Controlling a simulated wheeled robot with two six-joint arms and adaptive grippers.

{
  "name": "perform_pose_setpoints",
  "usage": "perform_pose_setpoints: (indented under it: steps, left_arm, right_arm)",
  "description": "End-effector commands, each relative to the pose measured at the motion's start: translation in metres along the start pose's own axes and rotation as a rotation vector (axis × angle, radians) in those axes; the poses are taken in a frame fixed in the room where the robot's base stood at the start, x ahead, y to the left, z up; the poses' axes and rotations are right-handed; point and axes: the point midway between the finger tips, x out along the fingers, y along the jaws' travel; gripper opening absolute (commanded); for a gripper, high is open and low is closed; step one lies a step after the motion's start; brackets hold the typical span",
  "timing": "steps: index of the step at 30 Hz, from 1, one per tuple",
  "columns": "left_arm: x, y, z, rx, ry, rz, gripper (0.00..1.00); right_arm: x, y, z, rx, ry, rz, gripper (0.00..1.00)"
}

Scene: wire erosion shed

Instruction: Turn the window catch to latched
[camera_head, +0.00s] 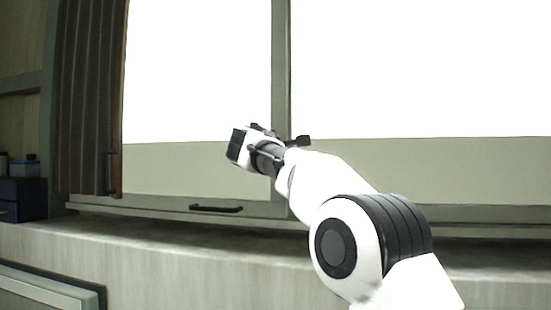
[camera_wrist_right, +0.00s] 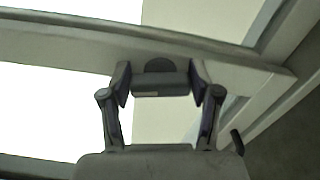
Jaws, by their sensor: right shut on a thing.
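The window catch (camera_wrist_right: 160,85) shows in the right wrist view as a short grey bar with a rounded dark base behind it, on the upright window stile (camera_wrist_right: 75,45). The bar lies roughly along the stile. My right gripper (camera_wrist_right: 161,80) is shut on the bar, one finger at each end. In the head view my right arm reaches from the lower right to the middle stile (camera_head: 281,60). The wrist hides most of the fingers and the catch there; small dark parts show beside the stile. I cannot tell whether the catch is latched. My left gripper is out of view.
A black pull handle (camera_head: 216,208) sits on the window's bottom rail, above a pale sill (camera_head: 170,240). A dark slatted curtain or shutter (camera_head: 85,100) hangs at the left. A dark blue box (camera_head: 22,199) stands at the far left. The sill is mostly clear.

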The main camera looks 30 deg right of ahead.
Motion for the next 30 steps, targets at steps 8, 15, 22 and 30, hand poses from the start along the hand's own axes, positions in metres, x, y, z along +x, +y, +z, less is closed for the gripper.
perform_pose_setpoints:
  steps: [8, 15, 22, 30]
  left_arm:
    - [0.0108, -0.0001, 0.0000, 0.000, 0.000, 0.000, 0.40]
    - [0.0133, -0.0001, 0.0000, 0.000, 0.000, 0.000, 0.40]
    - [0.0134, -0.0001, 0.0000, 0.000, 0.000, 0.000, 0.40]
    - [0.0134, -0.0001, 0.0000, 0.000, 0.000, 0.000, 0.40]
  right_arm:
    - [0.0000, -0.0003, 0.0018, 0.168, -0.002, 0.003, 0.27]
    - [0.0001, 0.0000, 0.0020, 0.230, -0.002, 0.003, 0.27]
    - [0.0001, 0.0000, 0.0020, 0.241, -0.002, 0.002, 0.27]
    - [0.0001, -0.0001, 0.0019, 0.241, -0.002, 0.002, 0.83]
